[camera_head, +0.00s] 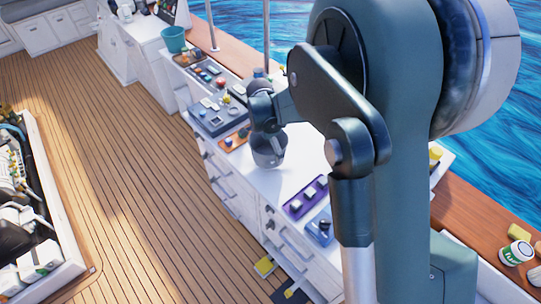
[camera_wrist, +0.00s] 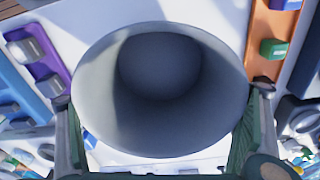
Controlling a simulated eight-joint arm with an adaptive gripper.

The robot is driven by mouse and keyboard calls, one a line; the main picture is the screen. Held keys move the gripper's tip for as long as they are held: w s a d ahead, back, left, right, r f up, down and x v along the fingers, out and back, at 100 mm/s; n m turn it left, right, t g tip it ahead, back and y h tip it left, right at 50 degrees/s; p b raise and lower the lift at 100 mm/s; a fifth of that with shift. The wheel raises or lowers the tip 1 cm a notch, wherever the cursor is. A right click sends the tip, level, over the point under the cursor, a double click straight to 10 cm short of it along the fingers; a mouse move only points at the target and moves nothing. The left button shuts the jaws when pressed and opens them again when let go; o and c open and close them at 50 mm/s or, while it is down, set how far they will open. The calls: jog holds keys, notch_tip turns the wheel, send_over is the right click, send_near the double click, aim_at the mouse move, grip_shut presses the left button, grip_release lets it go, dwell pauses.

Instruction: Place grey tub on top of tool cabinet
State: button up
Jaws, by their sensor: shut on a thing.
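The grey tub (camera_wrist: 175,125) fills the middle of the wrist view, its round open mouth facing the camera and its inside empty. My gripper (camera_wrist: 158,137) has one finger on each side of the tub and is shut on it. In the head view, my gripper (camera_head: 265,128) holds the tub (camera_head: 270,158) over the white top of the tool cabinet (camera_head: 284,181), between an orange tray and a purple tray. The tub looks roughly upright. I cannot tell whether its base touches the cabinet top.
The purple tray (camera_head: 305,197) and a blue tray (camera_head: 320,229) lie to the right on the top. The orange tray (camera_head: 233,141) and a grey organiser (camera_head: 214,118) lie to the left. A teal bucket (camera_head: 173,39) stands farther back. White surface is bare around the tub.

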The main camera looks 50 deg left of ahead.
jog(key=shift+f, duration=0.2)
jog(key=shift+f, duration=1.85)
jog(key=shift+f, duration=0.15)
jog(key=o, duration=1.6)
notch_tip(320, 180, up, 12)
jog(key=s, duration=0.1)
jog(key=shift+s, duration=0.2)
jog(key=shift+a, duration=0.15)
